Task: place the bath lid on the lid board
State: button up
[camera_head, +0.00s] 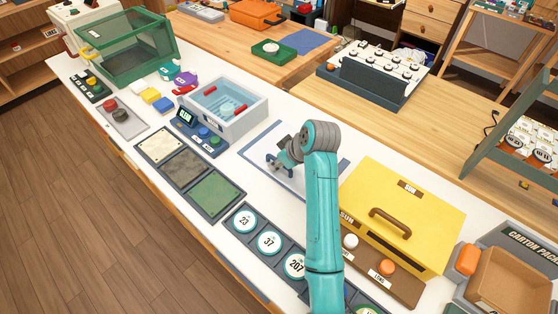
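The grey bath (235,118) stands on the white counter at the centre left. Its pale blue interior shows from above, with red parts in and beside it; I cannot make out whether a clear lid covers it. To its right a flat pale board with a dark blue-grey edge (343,167), which looks like the lid board, lies on the counter, partly hidden by my teal arm. My gripper (277,167) is over the board's left part. Its fingers are small and partly hidden, so I cannot tell whether they are open, shut or holding a lid.
A blue control box (200,132) stands at the bath's front. Three square pads (187,168) and numbered round dials (270,242) line the counter's front. A large yellow box (405,205) with a brown handle stands right of my arm. A green clear-sided case (125,45) is far left.

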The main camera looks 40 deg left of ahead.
jog(key=shift+r, duration=0.15)
jog(key=v, duration=1.1)
jog(key=shift+d+r, duration=0.2)
jog(key=shift+r, duration=0.15)
